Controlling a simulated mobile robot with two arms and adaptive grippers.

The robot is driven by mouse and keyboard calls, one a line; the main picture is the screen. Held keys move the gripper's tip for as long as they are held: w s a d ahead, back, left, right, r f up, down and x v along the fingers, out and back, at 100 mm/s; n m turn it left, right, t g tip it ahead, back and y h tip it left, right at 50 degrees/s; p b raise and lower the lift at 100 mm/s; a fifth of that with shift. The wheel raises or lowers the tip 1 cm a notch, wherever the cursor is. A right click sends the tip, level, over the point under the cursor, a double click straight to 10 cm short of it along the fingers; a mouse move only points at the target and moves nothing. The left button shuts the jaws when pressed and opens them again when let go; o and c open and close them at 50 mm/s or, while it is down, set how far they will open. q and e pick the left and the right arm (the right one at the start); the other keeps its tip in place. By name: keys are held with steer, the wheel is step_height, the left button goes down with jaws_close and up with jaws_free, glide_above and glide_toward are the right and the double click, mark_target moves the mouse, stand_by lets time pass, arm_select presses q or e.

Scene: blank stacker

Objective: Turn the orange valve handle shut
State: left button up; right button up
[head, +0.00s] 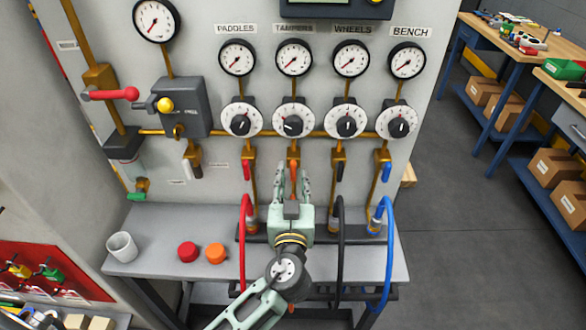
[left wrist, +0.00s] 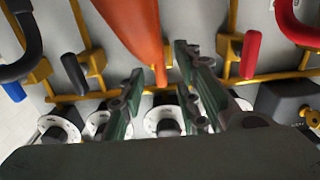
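The orange valve handle (head: 294,172) is on the panel's second pipe from the left, below the TAMPERS dial. In the head view, my left gripper (head: 294,182) is in front of it and hides most of that valve. In the left wrist view, the narrow orange handle end (left wrist: 160,77) shows between the two fingers of my left gripper (left wrist: 160,66). The fingers are apart, with gaps on both sides. A wide orange piece (left wrist: 130,22) comes in from the top; it looks like the orange hose close to the camera. My right gripper is not in view.
Neighbouring red handle (head: 246,171) and black handle (head: 340,171) flank the valve closely. The red hose (head: 243,240), black hose (head: 338,240) and blue hose (head: 389,245) hang around my arm. A grey shelf (head: 150,255) holds a cup (head: 122,247), a red cap (head: 187,252) and an orange cap (head: 215,253).

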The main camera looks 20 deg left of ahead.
arm_select(q)
steer(key=shift+x, duration=1.2)
steer(key=shift+s, duration=0.1)
jaws_close()
